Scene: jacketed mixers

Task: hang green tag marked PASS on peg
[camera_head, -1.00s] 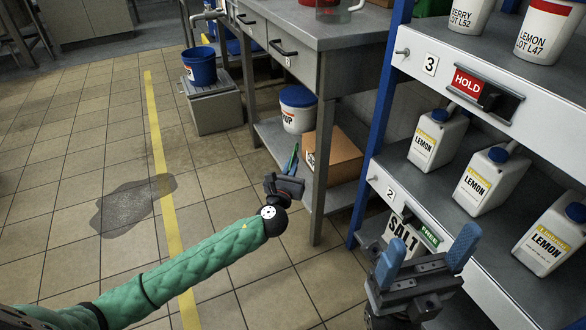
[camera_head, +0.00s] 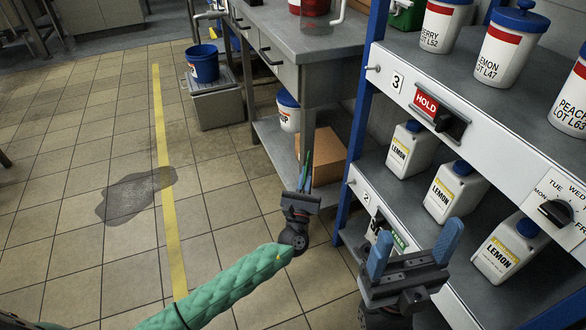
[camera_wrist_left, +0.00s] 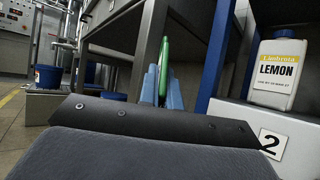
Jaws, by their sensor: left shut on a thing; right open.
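My left gripper (camera_head: 305,172) is in front of the table, left of the shelf unit, with its fingers pointing up. It is shut on a thin green tag (camera_wrist_left: 165,62), seen nearly edge-on between the blue fingertips in the left wrist view; no lettering on it can be read. A short peg (camera_head: 371,68) sticks out of the shelf front left of the number 3 plate. The held tag is below and to the left of that peg, apart from it. My right gripper (camera_head: 416,250) is open and empty in front of the lower shelf.
The shelf carries white lemon bottles (camera_head: 454,192) and lidded tubs (camera_head: 508,50). A red HOLD sign (camera_head: 426,103) with a black slider and a weekday dial (camera_head: 556,212) are on its front. A blue upright (camera_head: 362,120) and a cardboard box (camera_head: 330,157) are near my left gripper.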

